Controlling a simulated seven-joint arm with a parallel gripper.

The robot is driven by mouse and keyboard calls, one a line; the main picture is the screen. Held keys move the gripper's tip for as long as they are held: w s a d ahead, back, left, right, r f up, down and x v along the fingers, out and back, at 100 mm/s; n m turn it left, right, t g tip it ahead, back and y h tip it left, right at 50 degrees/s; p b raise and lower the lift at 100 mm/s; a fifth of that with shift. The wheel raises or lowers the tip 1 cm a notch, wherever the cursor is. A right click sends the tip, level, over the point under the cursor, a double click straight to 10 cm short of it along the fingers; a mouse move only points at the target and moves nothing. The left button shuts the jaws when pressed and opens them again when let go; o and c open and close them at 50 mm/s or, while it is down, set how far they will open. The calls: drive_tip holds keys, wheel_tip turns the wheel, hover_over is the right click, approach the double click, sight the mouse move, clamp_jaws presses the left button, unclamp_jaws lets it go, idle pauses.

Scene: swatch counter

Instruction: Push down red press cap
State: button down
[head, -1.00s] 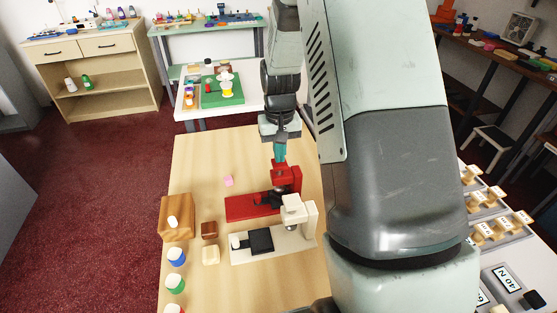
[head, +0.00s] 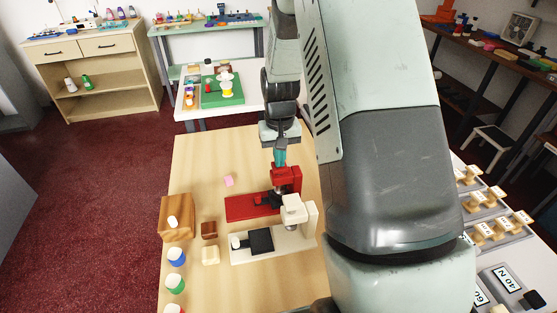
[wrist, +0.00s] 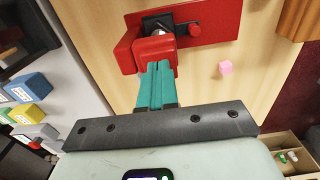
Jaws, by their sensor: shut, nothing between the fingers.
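The red press (head: 250,206) stands on the wooden table, with a long flat red base and a raised head (head: 288,176) at its right end. In the wrist view its red head (wrist: 155,47) lies just beyond my fingertips, and a dark plate with a silver round part shows behind it. My gripper (head: 279,164) has teal fingers, pointing down at the top of the press head. In the wrist view the fingers (wrist: 158,66) are together with nothing between them. The tips appear to meet the top of the red head; the exact contact is hidden.
A white press (head: 270,243) stands close in front of the red one. The table's back left is clear.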

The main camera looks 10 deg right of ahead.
drive_tip(key=shift+r, duration=4)
drive_tip(key=s+a+r+t, duration=0.1)
drive_tip(key=s+r, duration=0.4)
drive_tip(key=r, duration=0.3)
drive_tip(key=s+r+t, duration=0.2)
drive_tip(key=s+r, duration=0.3)
drive_tip(key=r, duration=0.2)
drive_tip(key=s+r+t, duration=0.1)
drive_tip(key=s+r, duration=0.1)
drive_tip(key=s, duration=0.6)
drive_tip(key=s+r+t, duration=0.1)
drive_tip(key=s+r, duration=0.2)
drive_tip(key=s, duration=0.6)
drive_tip(key=shift+a+r+t, duration=0.25)
drive_tip(key=shift+a+t, duration=0.05)
drive_tip(key=shift+a, duration=0.15)
